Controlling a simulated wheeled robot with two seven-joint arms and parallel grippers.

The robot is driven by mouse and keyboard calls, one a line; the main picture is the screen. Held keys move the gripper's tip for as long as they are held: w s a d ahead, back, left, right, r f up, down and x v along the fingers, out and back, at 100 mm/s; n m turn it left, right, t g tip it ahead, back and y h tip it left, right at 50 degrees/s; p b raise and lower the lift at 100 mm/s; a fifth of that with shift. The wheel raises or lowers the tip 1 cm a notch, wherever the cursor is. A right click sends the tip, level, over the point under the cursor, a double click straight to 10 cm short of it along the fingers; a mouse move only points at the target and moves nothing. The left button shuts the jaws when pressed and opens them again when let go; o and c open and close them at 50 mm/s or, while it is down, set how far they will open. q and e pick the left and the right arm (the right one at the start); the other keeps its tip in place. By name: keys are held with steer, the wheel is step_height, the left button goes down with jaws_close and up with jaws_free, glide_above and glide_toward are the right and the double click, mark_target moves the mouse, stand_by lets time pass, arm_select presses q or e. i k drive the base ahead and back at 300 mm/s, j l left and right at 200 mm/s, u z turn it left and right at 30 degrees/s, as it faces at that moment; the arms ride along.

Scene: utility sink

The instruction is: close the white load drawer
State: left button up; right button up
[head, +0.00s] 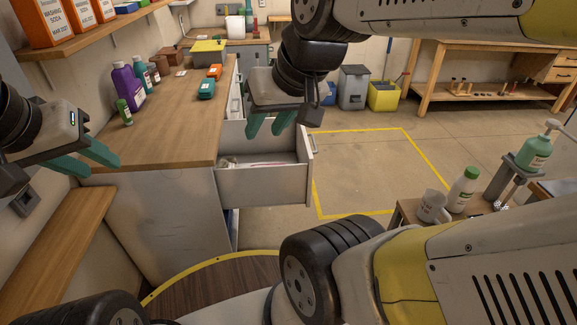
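The white load drawer (262,186) stands pulled out to the right from under the wooden counter. Its near side wall and front edge show, and a handle (314,143) is on the front at the right. Some small pale items lie inside it. My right gripper (265,132) points down above the far part of the drawer, with its two teal fingers apart and nothing between them. I cannot tell how high it is above the drawer. My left gripper (102,166) is at the far left by the counter's near left corner, fingers apart and empty, away from the drawer.
The wooden counter (180,125) carries purple, teal and green bottles (127,85) along its left side. Open floor (360,165) with yellow tape lies right of the drawer. A small table with a jug (432,207) and bottles is at the right.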

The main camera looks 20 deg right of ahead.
mark_target(243, 186)
steer(key=k+l, duration=0.15)
steer(key=k, duration=0.4)
steer(key=k+l, duration=0.2)
steer(key=k, duration=0.4)
steer(key=k+l, duration=0.15)
steer(key=l, duration=0.2)
steer(key=k+l, duration=0.15)
steer(key=l, duration=0.25)
steer(key=k+l, duration=0.15)
steer(key=l, duration=0.2)
steer(key=k+l, duration=0.15)
steer(key=l, duration=0.2)
steer(key=j, duration=0.2)
steer(key=i+j, duration=0.1)
steer(key=j, duration=0.25)
steer(key=i+j, duration=0.15)
steer(key=j, duration=0.15)
steer(key=i+j, duration=0.1)
steer(key=j, duration=0.25)
steer(key=i+j, duration=0.1)
steer(key=j, duration=0.25)
steer(key=i+j, duration=0.1)
steer(key=i, duration=0.4)
steer(key=i+j, duration=0.15)
steer(key=i, duration=0.3)
steer(key=i+j, duration=0.1)
steer(key=i, duration=0.4)
steer(key=i+l, duration=0.15)
steer(key=i, duration=0.15)
steer(key=z, duration=0.05)
